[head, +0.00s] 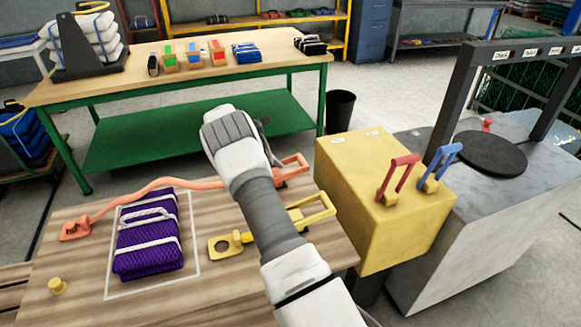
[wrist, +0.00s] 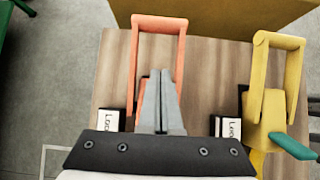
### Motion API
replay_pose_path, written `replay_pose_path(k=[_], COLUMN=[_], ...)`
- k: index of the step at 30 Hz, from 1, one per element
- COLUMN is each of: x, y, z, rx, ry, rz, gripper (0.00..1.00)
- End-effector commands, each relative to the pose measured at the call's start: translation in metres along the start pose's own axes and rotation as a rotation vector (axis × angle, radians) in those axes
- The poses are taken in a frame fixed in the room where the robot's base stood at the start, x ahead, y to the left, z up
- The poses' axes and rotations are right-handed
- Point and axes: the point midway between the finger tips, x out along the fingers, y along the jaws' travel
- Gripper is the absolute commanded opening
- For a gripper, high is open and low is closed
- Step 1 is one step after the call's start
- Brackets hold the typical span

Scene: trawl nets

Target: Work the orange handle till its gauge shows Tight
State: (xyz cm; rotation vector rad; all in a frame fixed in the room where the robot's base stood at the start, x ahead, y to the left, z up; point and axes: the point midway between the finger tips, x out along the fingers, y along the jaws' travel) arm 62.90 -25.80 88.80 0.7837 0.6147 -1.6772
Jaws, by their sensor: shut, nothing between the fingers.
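The orange handle (head: 295,165) is a U-shaped frame at the far edge of the wooden table, partly hidden by my arm. In the wrist view the orange handle (wrist: 158,22) stands with its crossbar beyond my fingertips. My gripper (wrist: 161,76) is shut and empty, its fingers over the space between the handle's two side bars; I cannot tell whether they touch. An orange strap (head: 150,187) runs over the purple net bundle (head: 148,245).
A yellow handle (head: 312,210) with its own card (wrist: 231,127) stands beside the orange one. A yellow box (head: 395,235) with a red lever (head: 400,175) and a blue lever (head: 440,165) adjoins on the right. A green workbench (head: 190,75) stands behind.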

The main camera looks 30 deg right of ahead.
Motion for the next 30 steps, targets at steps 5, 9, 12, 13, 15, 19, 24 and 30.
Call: replay_pose_path(k=[5,9,12,13,15,19,24,30], x=[0.001,0.001,0.005,0.007,0.015,0.039,0.076,0.091], y=[0.0,0.0,0.0,0.0,-0.001,-0.001,-0.001,0.001], z=[0.0,0.0,0.0,0.0,0.0,0.0,0.0,0.011], rx=[-0.003,-0.003,-0.002,-0.003,-0.003,-0.002,-0.002,0.002], ry=[-0.002,-0.002,-0.002,-0.002,-0.002,-0.003,-0.003,-0.002], rz=[-0.001,-0.001,-0.002,-0.002,-0.004,-0.006,-0.005,0.003], gripper=[0.0,0.0,0.0,0.0,0.0,0.0,0.0,0.0])
